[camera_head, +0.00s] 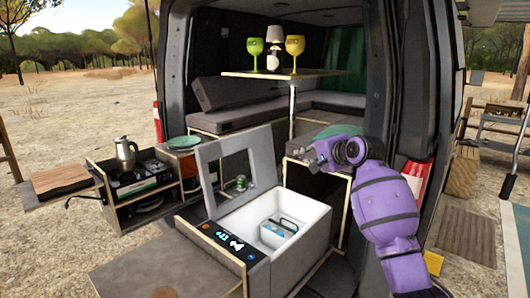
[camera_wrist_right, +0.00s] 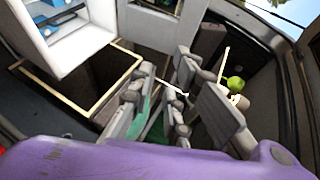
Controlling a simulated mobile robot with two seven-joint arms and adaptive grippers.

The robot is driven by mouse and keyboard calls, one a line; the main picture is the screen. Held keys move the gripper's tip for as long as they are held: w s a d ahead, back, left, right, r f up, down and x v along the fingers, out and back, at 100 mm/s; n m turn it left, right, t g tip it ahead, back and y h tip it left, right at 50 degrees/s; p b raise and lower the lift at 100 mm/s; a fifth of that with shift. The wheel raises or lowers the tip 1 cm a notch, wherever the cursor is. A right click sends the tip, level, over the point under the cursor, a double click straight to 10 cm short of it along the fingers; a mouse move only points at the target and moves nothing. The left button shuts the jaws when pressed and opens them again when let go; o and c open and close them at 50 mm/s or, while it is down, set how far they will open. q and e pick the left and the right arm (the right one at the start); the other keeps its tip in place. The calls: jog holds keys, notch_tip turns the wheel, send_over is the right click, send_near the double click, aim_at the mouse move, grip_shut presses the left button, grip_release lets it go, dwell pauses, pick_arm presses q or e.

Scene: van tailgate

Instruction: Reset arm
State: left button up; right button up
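My purple right arm (camera_head: 385,205) comes in from the right in the head view. Its grey gripper (camera_head: 318,155) is over the wooden-edged compartment to the right of the open cooler. In the right wrist view the fingers of this gripper (camera_wrist_right: 165,95) stand apart with a gap between them, and I see nothing held. The gap looks past them toward the van's dark interior. My left arm and gripper are not in view.
The white cooler (camera_head: 315,222) stands open, with a blue-and-white item (camera_head: 278,232) inside. A narrow table (camera_head: 290,74) holds green and yellow goblets and a small lamp. A kettle (camera_head: 125,152) stands on the left pull-out unit. The van's right door frame is close to my arm.

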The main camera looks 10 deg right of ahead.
jog(key=s+a+f+n+h, duration=0.1)
jog(key=s+a+f+n, duration=0.1)
jog(key=s+f+n, duration=0.6)
jog(key=s+a+f+n+t, duration=0.15)
jog(key=s+f, duration=0.35)
jog(key=f, duration=0.7)
jog(key=s+a+f+n+g+h, duration=0.1)
jog(key=s+a+f+n, duration=0.35)
jog(key=f, duration=0.65)
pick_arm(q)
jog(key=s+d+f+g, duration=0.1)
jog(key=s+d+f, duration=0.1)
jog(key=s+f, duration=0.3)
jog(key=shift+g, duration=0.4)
pick_arm(e)
jog(key=s+f+g, duration=0.1)
jog(key=s+f, duration=0.5)
jog(key=s, duration=0.6)
jog(key=s+a+f+g, duration=0.1)
jog(key=s+f+g, duration=0.1)
jog(key=s+f, duration=0.5)
jog(key=s+f+g, duration=0.1)
jog(key=s+f, duration=0.6)
jog(key=s, duration=1)
jog(key=shift+s+a+f+g+h, duration=0.15)
jog(key=shift+s+a+g+h, duration=0.15)
jog(key=shift+a+g, duration=0.1)
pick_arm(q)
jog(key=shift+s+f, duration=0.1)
